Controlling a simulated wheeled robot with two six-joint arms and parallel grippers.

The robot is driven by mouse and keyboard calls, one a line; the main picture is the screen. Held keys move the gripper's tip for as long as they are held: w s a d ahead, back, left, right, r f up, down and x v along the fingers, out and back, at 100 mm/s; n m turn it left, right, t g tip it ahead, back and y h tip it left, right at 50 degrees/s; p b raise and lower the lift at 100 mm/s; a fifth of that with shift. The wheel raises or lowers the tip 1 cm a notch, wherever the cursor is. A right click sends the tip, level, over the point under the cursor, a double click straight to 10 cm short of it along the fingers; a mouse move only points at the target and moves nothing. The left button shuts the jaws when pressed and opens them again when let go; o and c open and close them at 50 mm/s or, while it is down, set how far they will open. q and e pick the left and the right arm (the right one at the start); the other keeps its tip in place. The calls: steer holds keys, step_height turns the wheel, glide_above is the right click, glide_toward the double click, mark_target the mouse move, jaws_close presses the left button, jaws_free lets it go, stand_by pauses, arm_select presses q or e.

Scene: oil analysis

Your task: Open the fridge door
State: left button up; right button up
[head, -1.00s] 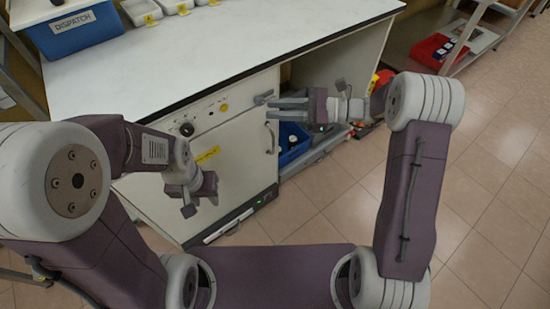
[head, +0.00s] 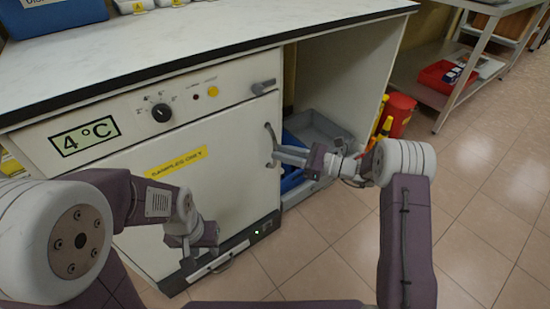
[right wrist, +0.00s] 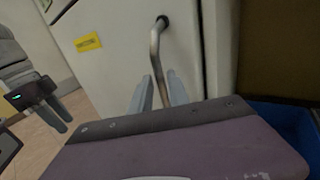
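The fridge (head: 215,180) is a white cabinet under the worktop, with a 4 °C display, a dial and a yellow "samples only" label. Its door is closed. The door handle (head: 269,133) is a vertical metal bar near the door's right edge. My right gripper (head: 276,157) is at the handle's lower part, fingers pointing at the door. In the right wrist view the handle (right wrist: 155,48) runs down between the two parted fingers, with small gaps showing beside it. My left gripper (head: 188,264) hangs in front of the door's lower left, empty, its fingers slightly apart.
An open bay right of the fridge holds a blue bin (head: 292,178) and a grey tray (head: 322,130). A red container (head: 400,112) stands beyond it. A metal shelf with a red box (head: 440,75) is at the back right. The tiled floor in front is clear.

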steer(key=shift+b+x, duration=0.35)
steer(key=shift+x, duration=0.95)
jaws_close()
stand_by(0.4)
